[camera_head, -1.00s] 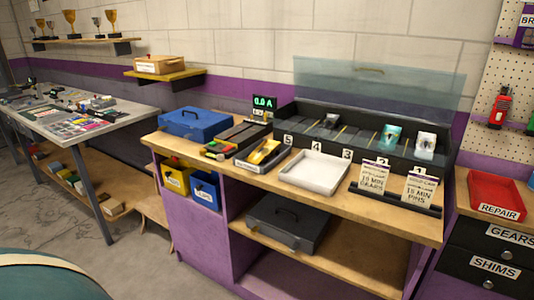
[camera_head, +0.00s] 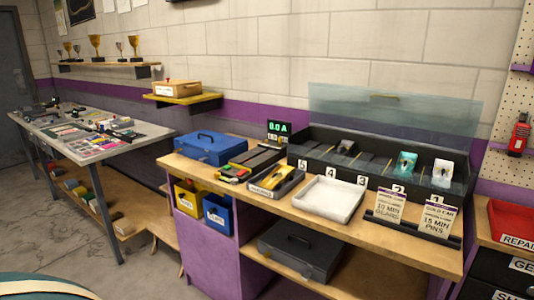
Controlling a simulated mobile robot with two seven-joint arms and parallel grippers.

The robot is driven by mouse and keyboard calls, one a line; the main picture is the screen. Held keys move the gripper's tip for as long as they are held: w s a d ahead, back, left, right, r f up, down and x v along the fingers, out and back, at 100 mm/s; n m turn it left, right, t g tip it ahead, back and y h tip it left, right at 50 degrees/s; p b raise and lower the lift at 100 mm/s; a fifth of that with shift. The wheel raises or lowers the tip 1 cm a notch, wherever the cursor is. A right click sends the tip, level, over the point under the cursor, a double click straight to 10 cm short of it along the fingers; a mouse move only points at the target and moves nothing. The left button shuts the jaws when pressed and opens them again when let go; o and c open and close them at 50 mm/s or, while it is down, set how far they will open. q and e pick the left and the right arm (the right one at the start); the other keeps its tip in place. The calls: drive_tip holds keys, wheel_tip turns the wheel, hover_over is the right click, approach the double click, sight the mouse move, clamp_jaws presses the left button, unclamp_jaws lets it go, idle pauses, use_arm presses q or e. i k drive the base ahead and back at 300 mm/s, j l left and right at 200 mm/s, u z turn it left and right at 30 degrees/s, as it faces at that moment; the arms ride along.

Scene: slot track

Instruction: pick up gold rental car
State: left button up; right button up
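I cannot make out a gold car for certain. A card reading "GOLD CAR" and "15 MIN PINS" (camera_head: 435,221) stands in a dark holder at the front right of the counter, beside a similar card reading "15 MIN GEARS" (camera_head: 389,208). Behind them is a black compartment case (camera_head: 375,182) with its clear lid (camera_head: 395,108) raised. It holds a teal item (camera_head: 405,164) and a white item (camera_head: 442,172), both too small to identify. A small grey tray (camera_head: 262,190) left of the white tray holds something yellow and dark, unclear. Neither gripper is in view.
An empty-looking white tray (camera_head: 328,199) sits on the counter (camera_head: 300,219). A blue toolbox (camera_head: 206,148) is at its left, and a grey case (camera_head: 300,250) is on the shelf below. A cluttered table (camera_head: 47,130) stands left, with open floor in front. A red repair bin (camera_head: 513,222) is at right.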

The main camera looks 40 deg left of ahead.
sight(282, 175)
drive_tip(key=i+j+z, duration=0.1)
drive_tip(key=j, duration=0.35)
drive_tip(key=i+j, duration=0.1)
drive_tip(key=j, duration=0.4)
drive_tip(key=i+j+z, duration=0.15)
drive_tip(key=j, duration=0.3)
drive_tip(key=k, duration=0.05)
